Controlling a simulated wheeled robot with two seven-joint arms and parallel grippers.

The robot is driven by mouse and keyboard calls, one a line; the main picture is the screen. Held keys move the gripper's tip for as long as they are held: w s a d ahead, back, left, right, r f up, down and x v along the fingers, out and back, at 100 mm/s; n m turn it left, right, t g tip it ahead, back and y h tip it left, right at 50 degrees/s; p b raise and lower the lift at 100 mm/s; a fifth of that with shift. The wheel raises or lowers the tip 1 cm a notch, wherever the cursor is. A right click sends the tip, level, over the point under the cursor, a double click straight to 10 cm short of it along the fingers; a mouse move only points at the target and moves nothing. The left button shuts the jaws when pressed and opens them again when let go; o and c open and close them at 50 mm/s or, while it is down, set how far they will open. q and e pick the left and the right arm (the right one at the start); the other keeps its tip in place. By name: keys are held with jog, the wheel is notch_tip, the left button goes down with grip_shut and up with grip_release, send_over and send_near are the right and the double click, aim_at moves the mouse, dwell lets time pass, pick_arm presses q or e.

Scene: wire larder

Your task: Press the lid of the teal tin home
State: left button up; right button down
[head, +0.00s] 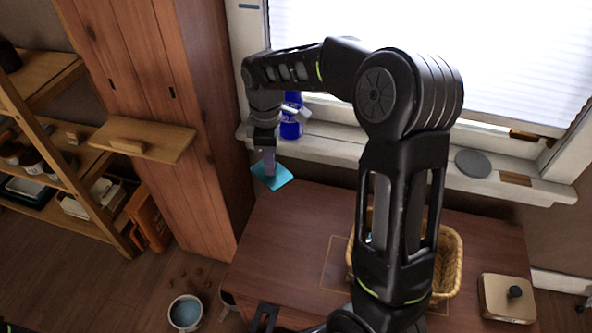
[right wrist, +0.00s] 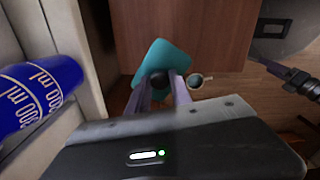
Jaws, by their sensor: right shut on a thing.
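My right gripper (head: 270,170) is shut on the dark knob (right wrist: 160,79) of a flat, square teal lid (head: 272,177). It holds the lid in the air by the far left edge of the brown table, in front of the window sill. The lid also shows beyond the fingers in the right wrist view (right wrist: 172,54). I cannot make out a teal tin body in either view. A dark forked part at the bottom edge of the head view may be my left gripper (head: 264,318); its jaws are unclear.
A wicker basket (head: 453,262) is partly hidden behind my right arm. A tan box with a dark knob (head: 507,300) stands at the table's right. A blue bottle (head: 291,128) and a grey disc (head: 473,163) are on the sill. A bucket (head: 186,313) is on the floor.

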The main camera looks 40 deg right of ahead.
jog(key=w+a+r+m, duration=0.4)
jog(key=a+r+m, duration=0.4)
jog(key=a+m, duration=0.2)
jog(key=shift+w+a, duration=0.35)
jog(key=shift+a, duration=0.5)
